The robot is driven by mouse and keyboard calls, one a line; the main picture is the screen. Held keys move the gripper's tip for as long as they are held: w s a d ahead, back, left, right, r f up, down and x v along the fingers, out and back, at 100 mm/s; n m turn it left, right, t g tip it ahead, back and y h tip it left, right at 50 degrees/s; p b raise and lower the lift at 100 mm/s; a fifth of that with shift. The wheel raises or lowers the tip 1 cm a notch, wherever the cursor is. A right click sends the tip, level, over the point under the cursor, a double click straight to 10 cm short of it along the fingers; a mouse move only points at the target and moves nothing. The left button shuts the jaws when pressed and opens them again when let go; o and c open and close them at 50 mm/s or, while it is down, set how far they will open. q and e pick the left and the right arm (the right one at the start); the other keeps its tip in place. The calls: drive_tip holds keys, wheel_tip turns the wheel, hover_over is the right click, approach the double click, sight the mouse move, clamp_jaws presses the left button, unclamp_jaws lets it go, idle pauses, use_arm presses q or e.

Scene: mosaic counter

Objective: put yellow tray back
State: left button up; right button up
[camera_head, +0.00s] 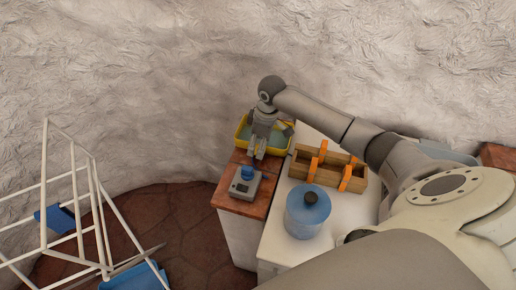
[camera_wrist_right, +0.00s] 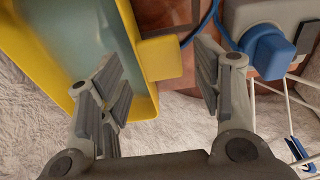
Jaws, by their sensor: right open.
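The yellow tray (camera_head: 275,152) with a grey-green inside sits on the brown counter against the wall in the head view. In the right wrist view the tray (camera_wrist_right: 128,35) fills the upper left, and its yellow block-like handle (camera_wrist_right: 161,58) reaches between my fingers. My right gripper (camera_head: 257,154) is over the tray's near side. In the wrist view the gripper (camera_wrist_right: 158,66) is open, one finger on each side of the handle, with a gap visible on the right. Whether the left finger touches the tray I cannot tell. My left gripper is out of view.
A grey device with a blue knob (camera_head: 245,182) stands just in front of the tray. A wooden caddy with orange handles (camera_head: 328,169) and a blue lidded jar (camera_head: 307,213) stand on the white counter at right. A white rack (camera_head: 98,215) stands left.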

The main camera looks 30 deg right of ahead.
wheel_tip(320, 180, up, 9)
drive_tip(key=s+b, duration=0.1)
drive_tip(key=shift+d+f, duration=0.15)
drive_tip(key=shift+d, duration=0.3)
